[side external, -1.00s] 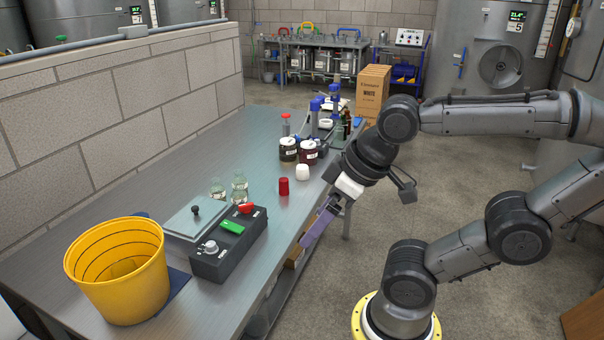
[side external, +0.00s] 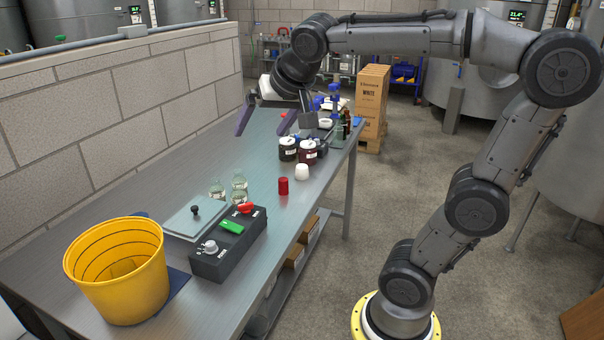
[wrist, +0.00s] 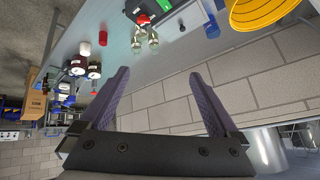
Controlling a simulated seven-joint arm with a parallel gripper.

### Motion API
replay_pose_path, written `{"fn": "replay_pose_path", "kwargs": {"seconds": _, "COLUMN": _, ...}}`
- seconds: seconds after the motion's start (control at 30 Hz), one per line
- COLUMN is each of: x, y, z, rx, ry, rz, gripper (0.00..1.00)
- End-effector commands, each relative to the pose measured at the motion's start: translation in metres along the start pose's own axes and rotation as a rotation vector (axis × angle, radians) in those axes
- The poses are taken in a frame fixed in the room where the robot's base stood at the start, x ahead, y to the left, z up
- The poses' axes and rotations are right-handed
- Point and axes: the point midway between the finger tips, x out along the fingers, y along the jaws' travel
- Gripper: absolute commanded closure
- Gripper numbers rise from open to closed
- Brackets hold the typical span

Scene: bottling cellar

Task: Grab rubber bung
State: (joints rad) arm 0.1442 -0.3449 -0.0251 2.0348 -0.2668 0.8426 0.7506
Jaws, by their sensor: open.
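A red bung-like cylinder (side external: 283,186) stands upright on the metal bench near its front edge; it also shows in the wrist view (wrist: 85,48). A white stopper-like piece (side external: 302,172) stands just behind it, also in the wrist view (wrist: 103,38). I cannot tell for certain which is the rubber bung. My gripper (side external: 262,130) is raised above the far part of the bench, behind and left of both pieces. Its two purple fingers are wide apart in the wrist view (wrist: 158,75), with nothing between them.
Two dark jars (side external: 287,149) (side external: 307,152) stand behind the white piece, with bottles and blue-topped items beyond. Small glass vessels (side external: 239,181) stand left of the red piece. A black control box (side external: 228,250) and yellow bucket (side external: 117,270) are nearer. A block wall (side external: 130,95) runs along the left.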

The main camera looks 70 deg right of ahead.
Motion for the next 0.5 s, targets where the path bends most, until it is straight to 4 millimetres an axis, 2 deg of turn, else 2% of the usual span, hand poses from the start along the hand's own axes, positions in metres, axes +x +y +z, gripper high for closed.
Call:
{"fn": "replay_pose_path", "kwargs": {"seconds": 0.03, "x": 0.015, "y": 0.0, "z": -0.022, "rx": 0.053, "ry": 0.009, "rz": 0.038, "gripper": 0.03}}
{"fn": "replay_pose_path", "kwargs": {"seconds": 0.1, "x": 0.035, "y": 0.003, "z": -0.051, "rx": 0.128, "ry": 0.028, "rz": 0.084, "gripper": 0.03}}
{"fn": "replay_pose_path", "kwargs": {"seconds": 0.27, "x": 0.089, "y": 0.021, "z": -0.11, "rx": 0.278, "ry": 0.066, "rz": 0.188, "gripper": 0.03}}
{"fn": "replay_pose_path", "kwargs": {"seconds": 0.37, "x": 0.128, "y": 0.042, "z": -0.139, "rx": 0.359, "ry": 0.084, "rz": 0.254, "gripper": 0.03}}
{"fn": "replay_pose_path", "kwargs": {"seconds": 0.5, "x": 0.187, "y": 0.085, "z": -0.17, "rx": 0.454, "ry": 0.096, "rz": 0.35, "gripper": 0.03}}
